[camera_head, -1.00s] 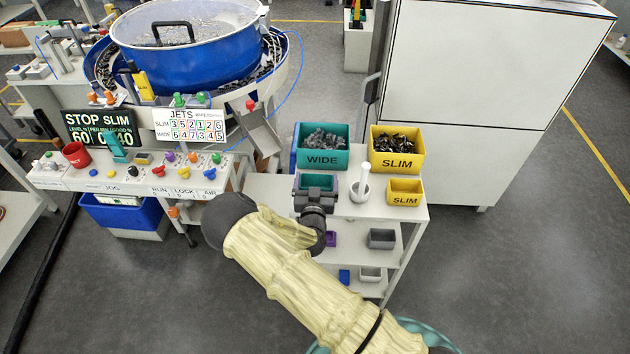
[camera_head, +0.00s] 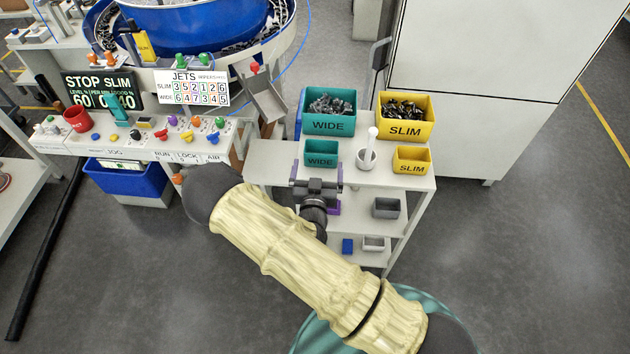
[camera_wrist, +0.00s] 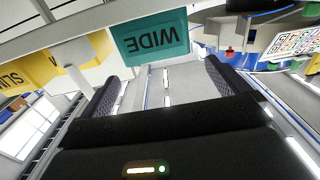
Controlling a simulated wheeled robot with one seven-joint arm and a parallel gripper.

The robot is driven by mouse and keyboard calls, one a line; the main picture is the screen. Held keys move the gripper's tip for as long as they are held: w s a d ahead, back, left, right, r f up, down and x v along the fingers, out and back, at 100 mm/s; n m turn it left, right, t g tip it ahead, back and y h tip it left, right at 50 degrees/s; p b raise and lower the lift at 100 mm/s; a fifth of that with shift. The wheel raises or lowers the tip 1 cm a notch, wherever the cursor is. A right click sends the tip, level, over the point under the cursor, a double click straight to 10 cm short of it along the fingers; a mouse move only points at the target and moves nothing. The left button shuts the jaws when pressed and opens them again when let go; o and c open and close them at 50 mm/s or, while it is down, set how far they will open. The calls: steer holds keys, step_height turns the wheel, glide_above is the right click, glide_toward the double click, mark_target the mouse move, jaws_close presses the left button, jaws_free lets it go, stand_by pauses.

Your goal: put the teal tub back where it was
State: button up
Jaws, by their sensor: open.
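The small teal tub (camera_head: 321,160), labelled WIDE, stands upright on the top of the white shelf unit, in front of the large teal bin and left of the white mortar. It looks empty in the head view. A teal face marked WIDE (camera_wrist: 150,38) shows upside down in the wrist view, beyond my fingers; I take it to be the small tub. My gripper (camera_head: 317,182) is open and empty at the near edge of the shelf top, just in front of the tub and apart from it. Its two fingers (camera_wrist: 162,76) are spread wide in the wrist view.
A large teal WIDE bin (camera_head: 329,125) and a large yellow SLIM bin (camera_head: 405,130) hold metal parts behind. A white mortar with pestle (camera_head: 367,158) and a small yellow SLIM tub (camera_head: 411,167) stand to the right. Lower shelves hold a grey tub (camera_head: 387,208) and other small tubs.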

steer(key=s, duration=0.3)
steer(key=shift+s+d, duration=0.15)
steer(key=shift+s, duration=0.15)
stand_by(0.4)
